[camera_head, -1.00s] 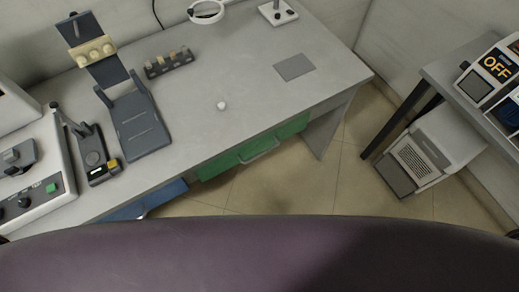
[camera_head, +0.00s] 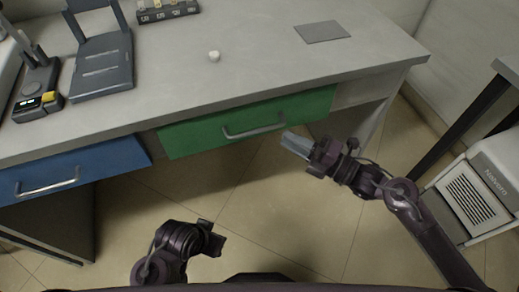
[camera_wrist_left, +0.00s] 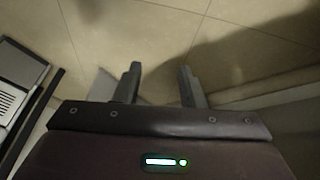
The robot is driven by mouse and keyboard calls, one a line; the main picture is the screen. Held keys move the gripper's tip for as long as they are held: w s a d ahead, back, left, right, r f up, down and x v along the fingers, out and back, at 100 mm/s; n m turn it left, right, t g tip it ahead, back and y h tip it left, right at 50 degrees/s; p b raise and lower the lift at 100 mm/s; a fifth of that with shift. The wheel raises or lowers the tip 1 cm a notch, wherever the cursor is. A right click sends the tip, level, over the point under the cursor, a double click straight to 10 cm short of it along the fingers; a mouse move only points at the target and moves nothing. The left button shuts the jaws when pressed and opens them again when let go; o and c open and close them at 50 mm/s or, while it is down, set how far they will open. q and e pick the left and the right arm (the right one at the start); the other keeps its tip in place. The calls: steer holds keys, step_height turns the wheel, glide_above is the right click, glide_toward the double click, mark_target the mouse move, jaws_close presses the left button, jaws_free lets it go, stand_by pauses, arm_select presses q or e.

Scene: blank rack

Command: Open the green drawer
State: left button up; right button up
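The green drawer (camera_head: 195,136) sits under the front edge of the grey table, and its front looks flush and closed. Its metal bar handle (camera_head: 254,131) is in the middle of the front. My right gripper (camera_head: 296,144) is just right of and below the handle's right end in the head view, apart from it as far as I can see. Its pale fingers overlap, so their gap cannot be judged. My left gripper (camera_head: 212,240) is low in the view, over the floor, well away from the drawer. In the left wrist view its two fingers (camera_wrist_left: 160,88) stand apart with nothing between them.
A blue drawer (camera_head: 75,170) is left of the green one. The grey tabletop (camera_head: 270,50) holds a stand, a small white knob and a grey pad. A white cabinet unit (camera_head: 480,195) stands at the right. The floor in front of the drawers is clear.

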mark_target(258, 129)
steer(key=a, duration=0.2)
steer(key=w+a+r+n+y, duration=0.1)
steer(key=a, duration=0.2)
steer(key=a+r+n+g+b, duration=0.1)
steer(key=a, duration=0.2)
steer(key=shift+w+a+r, duration=0.15)
steer(key=shift+w, duration=0.25)
arm_select(q)
steer(key=shift+d+r, duration=0.25)
steer(key=shift+r, duration=0.25)
arm_select(e)
steer(key=shift+c, duration=0.2)
jaws_close()
